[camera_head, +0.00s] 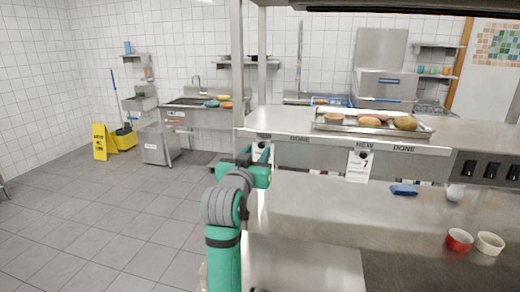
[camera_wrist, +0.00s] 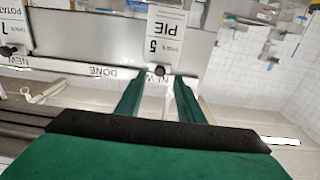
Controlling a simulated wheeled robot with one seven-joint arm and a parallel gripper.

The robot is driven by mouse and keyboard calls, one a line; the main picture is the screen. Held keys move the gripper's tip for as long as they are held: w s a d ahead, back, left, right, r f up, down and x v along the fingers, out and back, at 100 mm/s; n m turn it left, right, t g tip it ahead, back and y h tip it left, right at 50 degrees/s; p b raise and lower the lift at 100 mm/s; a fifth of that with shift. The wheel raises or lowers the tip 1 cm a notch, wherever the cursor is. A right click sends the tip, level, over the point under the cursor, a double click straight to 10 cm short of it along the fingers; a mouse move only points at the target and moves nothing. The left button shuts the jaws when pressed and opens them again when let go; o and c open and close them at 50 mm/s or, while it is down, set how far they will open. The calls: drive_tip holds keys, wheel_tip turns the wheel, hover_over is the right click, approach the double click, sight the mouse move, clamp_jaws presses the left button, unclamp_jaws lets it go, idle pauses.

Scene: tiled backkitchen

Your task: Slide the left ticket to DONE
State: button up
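The left ticket (camera_head: 262,150) hangs from the rail below the shelf and is partly covered by my gripper (camera_head: 259,168) in the head view. In the wrist view, which is upside down, this ticket (camera_wrist: 165,36) reads PIE and 5, with a black knob (camera_wrist: 160,70) at the NEW label. My gripper (camera_wrist: 157,80) is open, its two green fingers apart, with the knob lined up between the tips. Whether a finger touches the knob I cannot tell. The left DONE label (camera_head: 299,139) is right of the ticket in the head view; it also shows in the wrist view (camera_wrist: 103,73).
The right ticket (camera_head: 359,165), marked 7, hangs at its own NEW label. A tray (camera_head: 345,127) with food stands on the shelf. A blue cloth-like item (camera_head: 403,190), a red bowl (camera_head: 459,240) and a cream bowl (camera_head: 490,243) sit on the counter (camera_head: 320,215). The rail between the tickets looks clear.

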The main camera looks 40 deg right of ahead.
sight(261, 146)
drive_tip(key=x, duration=0.2)
drive_tip(key=shift+w+d, duration=0.2)
drive_tip(key=shift+w, duration=0.1)
drive_tip(key=shift+d, duration=0.3)
